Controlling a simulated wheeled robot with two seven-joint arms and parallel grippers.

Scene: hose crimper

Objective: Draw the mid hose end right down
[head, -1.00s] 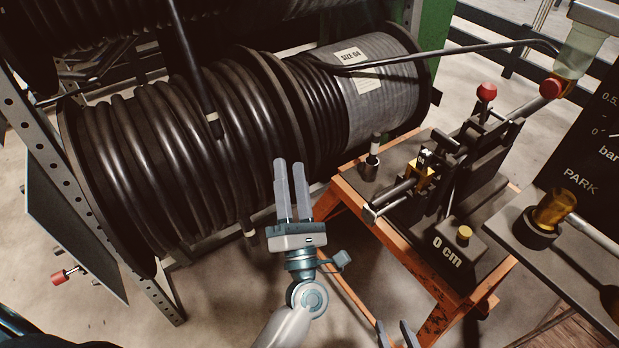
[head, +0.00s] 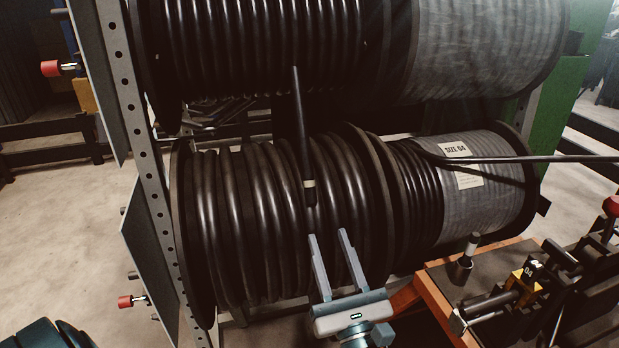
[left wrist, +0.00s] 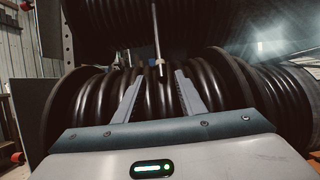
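The mid hose end (head: 303,135) is a thin black hose that hangs nearly straight down in front of the middle reel (head: 387,195). It has a pale band near its lower part, and what lies below the band is hard to make out against the dark coils. My left gripper (head: 328,236) is open and empty, its fingers pointing up just below the band and slightly right of it. In the left wrist view the hose (left wrist: 157,38) hangs beyond and between the two fingertips (left wrist: 157,77), apart from both. My right gripper is out of view.
An upper reel (head: 270,50) sits above. A perforated rack post (head: 150,150) stands left. A taut hose (head: 540,159) runs right from the middle reel's thinner coils. An orange-framed bench (head: 440,305) with a crimping device (head: 525,285) stands lower right.

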